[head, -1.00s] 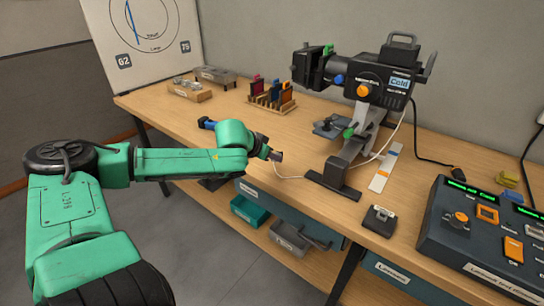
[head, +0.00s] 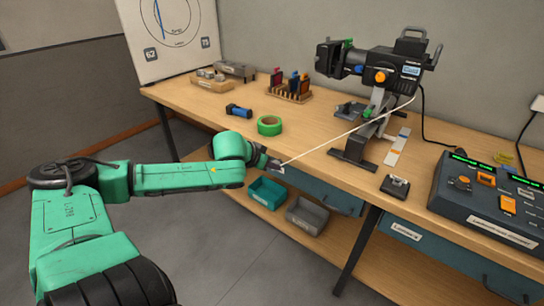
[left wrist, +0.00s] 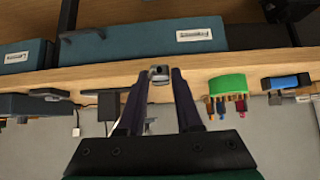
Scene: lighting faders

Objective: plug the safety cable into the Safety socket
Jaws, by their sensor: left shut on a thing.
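My left gripper (head: 274,165) is shut on the plug end (left wrist: 158,74) of the white safety cable (head: 342,133). The small grey plug shows between the fingertips in the left wrist view. The gripper is at the bench's front edge, left of the lamp. The cable runs nearly straight from the gripper up to the rear of the black lamp (head: 352,66), which stands on a grey stand at the back of the bench. I cannot make out a Safety socket in either view. My right gripper is not in view.
On the wooden bench (head: 310,142) are green tape (head: 269,125), a blue-and-black torch-like item (head: 238,110) and a rack of coloured pieces (head: 290,88). A small black device (head: 395,186) and control desk (head: 490,200) are right. Bins (head: 267,192) sit below.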

